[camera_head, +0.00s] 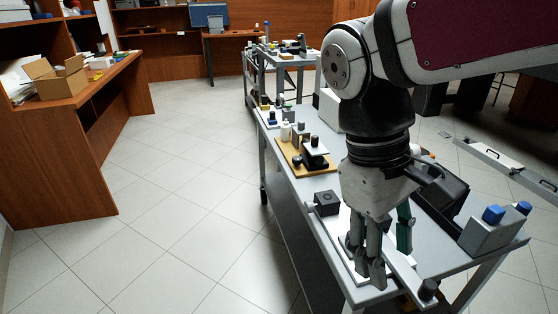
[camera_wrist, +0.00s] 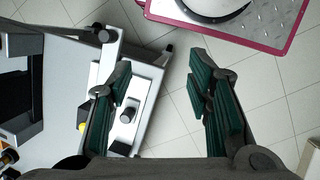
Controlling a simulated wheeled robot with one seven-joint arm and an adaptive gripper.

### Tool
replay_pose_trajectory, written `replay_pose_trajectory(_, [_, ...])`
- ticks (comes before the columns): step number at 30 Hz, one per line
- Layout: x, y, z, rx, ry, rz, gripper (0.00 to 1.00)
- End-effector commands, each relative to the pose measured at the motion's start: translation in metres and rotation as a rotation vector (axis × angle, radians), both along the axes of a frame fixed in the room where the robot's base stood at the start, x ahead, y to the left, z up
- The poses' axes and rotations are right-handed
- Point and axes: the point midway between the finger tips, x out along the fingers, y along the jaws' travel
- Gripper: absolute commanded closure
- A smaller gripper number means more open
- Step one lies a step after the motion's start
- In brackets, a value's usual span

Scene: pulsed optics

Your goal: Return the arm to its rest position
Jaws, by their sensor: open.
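My gripper (camera_head: 379,244) points down over the near end of a grey trolley table (camera_head: 284,185) in the head view. In the wrist view my gripper (camera_wrist: 162,100) has its two green-padded fingers spread well apart, with nothing between them but floor and the edge of the trolley. My arm bends at the upper right of the head view and hides part of the trolley top behind it. How high the fingertips are above the trolley cannot be told for sure.
On the trolley stand a black box device (camera_head: 326,202), a wooden board (camera_head: 300,158) with small parts, and a grey block with blue knobs (camera_head: 492,232). A wooden desk (camera_head: 75,130) with an open cardboard box (camera_head: 58,77) is at left. The tiled floor (camera_head: 190,190) between is clear.

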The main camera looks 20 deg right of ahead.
Motion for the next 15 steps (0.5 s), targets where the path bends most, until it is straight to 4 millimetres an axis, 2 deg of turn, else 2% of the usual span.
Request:
replay_pose_trajectory(10, [-0.002, 0.001, 0.0, 0.003, -0.007, -0.005, 0.54])
replay_pose_trajectory(15, [-0.019, 0.008, 0.001, 0.038, -0.076, -0.063, 0.54])
